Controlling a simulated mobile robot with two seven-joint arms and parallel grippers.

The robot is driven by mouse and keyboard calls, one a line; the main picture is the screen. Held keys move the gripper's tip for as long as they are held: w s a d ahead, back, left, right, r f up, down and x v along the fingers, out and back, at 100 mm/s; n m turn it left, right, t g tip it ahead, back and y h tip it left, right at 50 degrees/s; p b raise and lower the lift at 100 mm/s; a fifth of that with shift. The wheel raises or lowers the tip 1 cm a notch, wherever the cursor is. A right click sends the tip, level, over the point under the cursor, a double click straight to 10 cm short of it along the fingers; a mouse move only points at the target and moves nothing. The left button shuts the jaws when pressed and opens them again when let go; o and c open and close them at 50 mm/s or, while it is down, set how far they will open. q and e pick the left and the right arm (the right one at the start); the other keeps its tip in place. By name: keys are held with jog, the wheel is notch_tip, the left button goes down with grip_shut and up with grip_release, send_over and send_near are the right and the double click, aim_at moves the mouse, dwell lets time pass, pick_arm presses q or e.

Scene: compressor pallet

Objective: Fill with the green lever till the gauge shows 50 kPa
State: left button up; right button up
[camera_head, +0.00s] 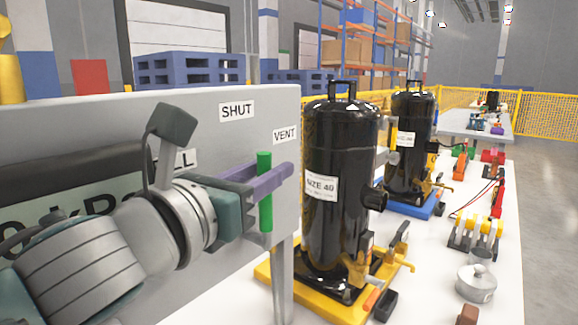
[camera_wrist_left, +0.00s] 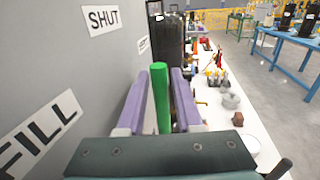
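My left gripper (camera_head: 267,181) has its purple fingers on either side of the upright green lever (camera_head: 265,215) at the front of a grey panel. In the left wrist view the lever (camera_wrist_left: 162,100) stands between the fingers, with narrow gaps beside it, so the gripper looks open around it. The panel bears a SHUT label (camera_head: 237,111), a VENT label (camera_head: 284,134) and a FILL label (camera_wrist_left: 40,138). My arm covers most of the gauge readout (camera_head: 70,205); only the ending "0 kPa" shows, so its value is unreadable. My right gripper is not in view.
A black tank (camera_head: 335,225) marked SIZE 40 stands on a yellow base right of the panel. A second black tank (camera_head: 410,160) on a blue base is behind it. Small fittings and a metal pot (camera_head: 476,284) lie on the white table (camera_head: 440,290).

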pick_arm(q)
jog(key=shift+x, duration=1.5)
grip_shut()
jog(key=shift+f, duration=0.1)
